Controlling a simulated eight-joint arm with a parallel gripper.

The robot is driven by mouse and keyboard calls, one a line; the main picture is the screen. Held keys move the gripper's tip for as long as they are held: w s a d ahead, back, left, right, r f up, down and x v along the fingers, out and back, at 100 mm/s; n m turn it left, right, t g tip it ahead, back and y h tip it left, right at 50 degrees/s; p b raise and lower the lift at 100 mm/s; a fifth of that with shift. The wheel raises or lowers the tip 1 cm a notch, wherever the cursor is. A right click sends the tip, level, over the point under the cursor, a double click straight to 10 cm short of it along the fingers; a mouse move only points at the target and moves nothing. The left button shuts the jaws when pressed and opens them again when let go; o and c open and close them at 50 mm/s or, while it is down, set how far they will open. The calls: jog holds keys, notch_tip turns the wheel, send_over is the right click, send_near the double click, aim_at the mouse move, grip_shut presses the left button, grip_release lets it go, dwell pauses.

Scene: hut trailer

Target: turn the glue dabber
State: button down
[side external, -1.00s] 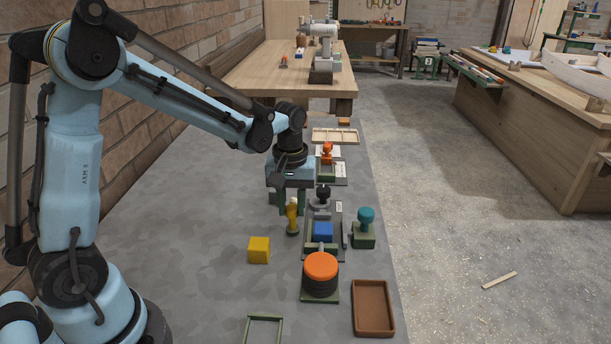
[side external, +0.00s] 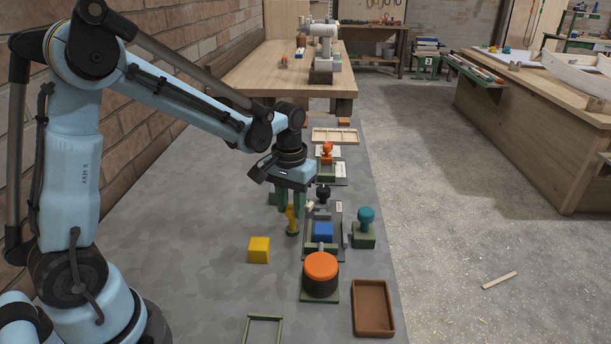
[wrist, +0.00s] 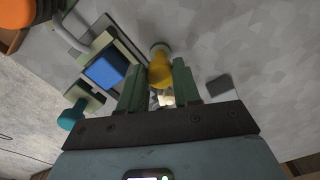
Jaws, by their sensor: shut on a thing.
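The glue dabber (side external: 292,220) has a yellow body and a pale tip. In the wrist view, the dabber (wrist: 160,72) sits between the two green fingers of my gripper (wrist: 157,80). Its darker round end points away from the palm, and the pale part lies near the palm. The dabber's lower end is at or close to the grey bench top; I cannot tell whether it touches.
Right of the dabber are a tray with a blue block (side external: 323,231), a black knob (side external: 323,191) and a teal-knobbed green block (side external: 364,236). An orange-topped round piece (side external: 321,268), a yellow cube (side external: 259,249) and a brown tray (side external: 373,307) stand nearer.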

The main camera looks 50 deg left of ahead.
jog(key=m, duration=0.7)
jog(key=shift+a, duration=0.1)
jog(key=m, duration=0.6)
jog(key=shift+a+m, duration=0.1)
jog(key=shift+m, duration=0.3)
jog(key=c, duration=0.8)
grip_release()
jog(key=shift+r, duration=0.15)
notch_tip(320, 180, up, 12)
jog(key=shift+f, duration=0.1)
